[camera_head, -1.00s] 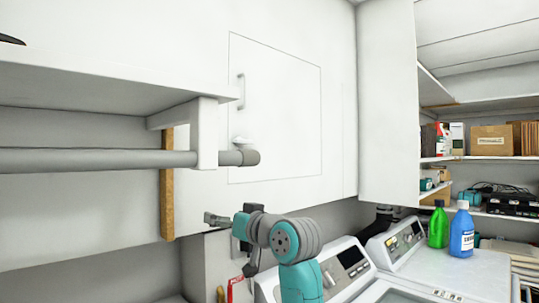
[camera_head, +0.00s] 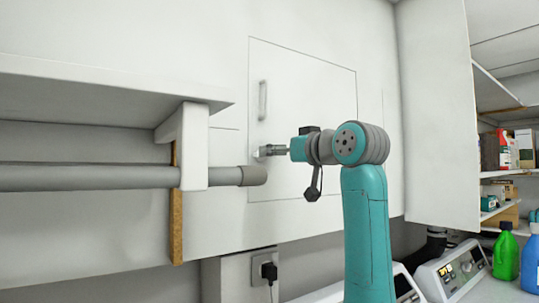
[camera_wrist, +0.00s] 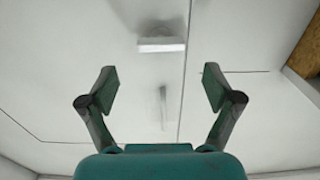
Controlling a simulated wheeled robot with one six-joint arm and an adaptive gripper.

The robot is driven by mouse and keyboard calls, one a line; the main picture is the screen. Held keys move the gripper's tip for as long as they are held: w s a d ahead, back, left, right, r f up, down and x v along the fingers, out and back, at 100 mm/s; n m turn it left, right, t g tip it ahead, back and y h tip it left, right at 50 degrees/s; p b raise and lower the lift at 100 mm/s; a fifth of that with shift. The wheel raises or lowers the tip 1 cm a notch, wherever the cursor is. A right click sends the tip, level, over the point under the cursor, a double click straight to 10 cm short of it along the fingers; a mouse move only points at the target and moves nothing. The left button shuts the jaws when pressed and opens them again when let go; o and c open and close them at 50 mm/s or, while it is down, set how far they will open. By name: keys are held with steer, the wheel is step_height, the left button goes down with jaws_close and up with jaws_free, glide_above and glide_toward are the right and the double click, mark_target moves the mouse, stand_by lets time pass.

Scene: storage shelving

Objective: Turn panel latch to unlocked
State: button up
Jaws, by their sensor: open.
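A white panel (camera_head: 310,95) is set in the white wall front, and its outline shows as a thin line. A grey bar handle (camera_head: 263,100) is on its left side; it also shows in the wrist view (camera_wrist: 163,105). The small pale latch (camera_wrist: 161,44) shows in the wrist view above the space between my fingertips. In the head view the latch is mostly hidden by my gripper (camera_head: 267,151), which is at the panel's lower left. My gripper (camera_wrist: 160,86) is open, with nothing between its fingers. I cannot tell whether it touches the latch.
A grey rail (camera_head: 90,177) on a white bracket (camera_head: 194,145) ends close to the left of my gripper. A white shelf (camera_head: 100,92) is above it. Green (camera_head: 506,252) and blue (camera_head: 530,265) bottles stand at the right.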

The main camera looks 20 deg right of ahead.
steer(key=x, duration=0.6)
steer(key=shift+a, duration=0.1)
steer(key=c, duration=1.1)
steer(key=shift+c, duration=0.2)
steer(key=shift+n, duration=0.3)
steer(key=shift+s+a+f+n, duration=0.1)
steer(key=shift+f+n, duration=0.05)
steer(key=shift+n, duration=4.15)
steer(key=shift+a+f+n, duration=0.1)
steer(key=shift+f+n, duration=0.05)
steer(key=shift+n, duration=4.15)
